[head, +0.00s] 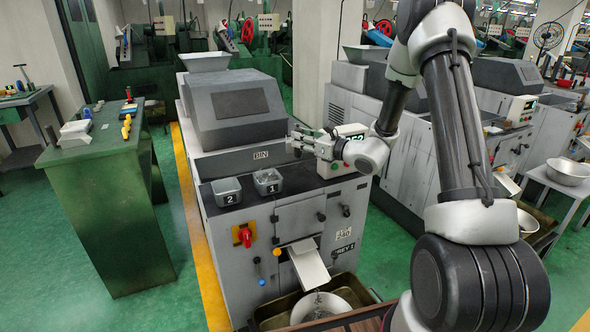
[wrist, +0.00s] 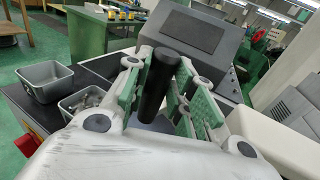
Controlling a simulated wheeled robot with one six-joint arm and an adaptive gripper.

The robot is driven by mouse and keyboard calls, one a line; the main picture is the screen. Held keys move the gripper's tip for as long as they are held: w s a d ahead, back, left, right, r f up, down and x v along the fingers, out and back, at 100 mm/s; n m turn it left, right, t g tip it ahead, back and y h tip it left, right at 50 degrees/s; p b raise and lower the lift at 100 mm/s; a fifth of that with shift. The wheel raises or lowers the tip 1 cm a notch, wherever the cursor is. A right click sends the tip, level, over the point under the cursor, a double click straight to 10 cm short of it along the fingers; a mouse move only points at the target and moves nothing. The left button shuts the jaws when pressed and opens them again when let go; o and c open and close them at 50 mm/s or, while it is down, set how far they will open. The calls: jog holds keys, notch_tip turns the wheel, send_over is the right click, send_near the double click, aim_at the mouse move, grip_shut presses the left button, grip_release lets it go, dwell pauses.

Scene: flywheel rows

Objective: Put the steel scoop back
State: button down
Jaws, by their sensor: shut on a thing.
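My gripper (head: 303,142) is above the dark front ledge of the grey machine, to the right of its two small bins. In the wrist view its green-padded fingers (wrist: 166,78) are shut on a black, upright-looking handle (wrist: 157,84), which I take to be the steel scoop's. The scoop's metal part cannot be made out; the gripper hides the lower end. The scoop is too small to tell in the head view. Bin 2 (head: 227,190) looks empty, and bin 1 (head: 267,181) holds small metal pieces. Both bins also show at the left of the wrist view.
The grey machine's hood (head: 236,108) rises behind the ledge. Below, a chute (head: 308,266) points to a metal bowl (head: 322,305). A green bench (head: 95,145) with small items stands left, across a yellow floor line. More machines stand at right.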

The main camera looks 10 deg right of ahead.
notch_tip(320, 180, down, 10)
jog(key=shift+w+r, duration=0.1)
jog(key=shift+w, duration=0.05)
dwell(0.4)
jog(key=c, duration=1.2)
grip_release()
